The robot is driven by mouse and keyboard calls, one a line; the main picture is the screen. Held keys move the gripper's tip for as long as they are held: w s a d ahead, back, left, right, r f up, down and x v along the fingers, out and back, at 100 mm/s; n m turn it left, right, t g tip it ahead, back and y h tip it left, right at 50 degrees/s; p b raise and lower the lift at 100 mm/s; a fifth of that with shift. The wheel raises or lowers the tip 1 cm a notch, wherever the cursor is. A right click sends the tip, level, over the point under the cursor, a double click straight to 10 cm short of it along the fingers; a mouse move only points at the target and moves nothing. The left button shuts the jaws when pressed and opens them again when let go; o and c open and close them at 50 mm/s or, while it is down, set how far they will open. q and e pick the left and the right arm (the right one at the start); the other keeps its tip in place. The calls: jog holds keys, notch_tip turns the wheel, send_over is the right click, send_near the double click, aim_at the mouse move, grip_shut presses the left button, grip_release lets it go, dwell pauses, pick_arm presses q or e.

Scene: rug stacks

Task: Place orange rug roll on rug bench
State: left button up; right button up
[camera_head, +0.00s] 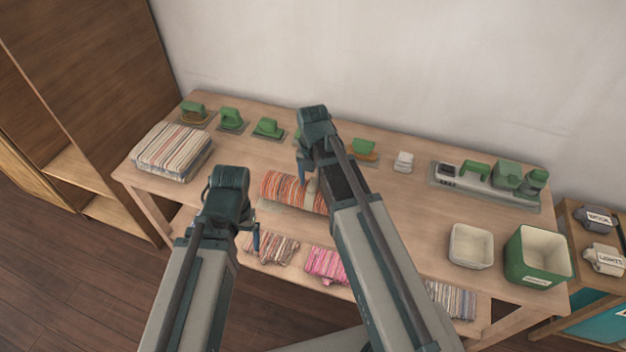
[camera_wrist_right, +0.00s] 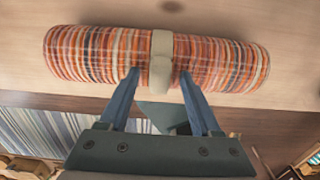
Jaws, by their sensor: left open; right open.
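The orange striped rug roll (camera_head: 284,190) lies on the wooden rug bench (camera_head: 408,212), near its front edge, left of centre. In the right wrist view the roll (camera_wrist_right: 90,55) lies crosswise with a beige band (camera_wrist_right: 161,62) around its middle. My right gripper (camera_wrist_right: 158,78) is open, its two fingertips on either side of the band, close to the roll's near side; I cannot tell whether they touch it. In the head view my right arm hides part of the roll. My left gripper (camera_head: 256,236) is open and empty, in front of the bench and left of the roll.
A stack of folded striped rugs (camera_head: 172,150) sits at the bench's left end. Green tools line the back. A white bin (camera_head: 470,246) and a green bin (camera_head: 538,256) stand at the right. Rugs, including a pink one (camera_head: 326,262), lie on a lower shelf.

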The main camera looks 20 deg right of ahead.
notch_tip(320, 180, up, 12)
jog(key=p, duration=1.1)
jog(key=shift+p, duration=0.3)
jog(key=s+a+m, duration=0.5)
jog(key=s+m, duration=0.2)
jog(key=m, duration=0.5)
jog(key=s+a+m+h, duration=0.1)
jog(key=s+a+m, duration=0.4)
jog(key=m, duration=0.8)
jog(key=shift+s+a, duration=0.25)
jog(key=shift+s, duration=0.9)
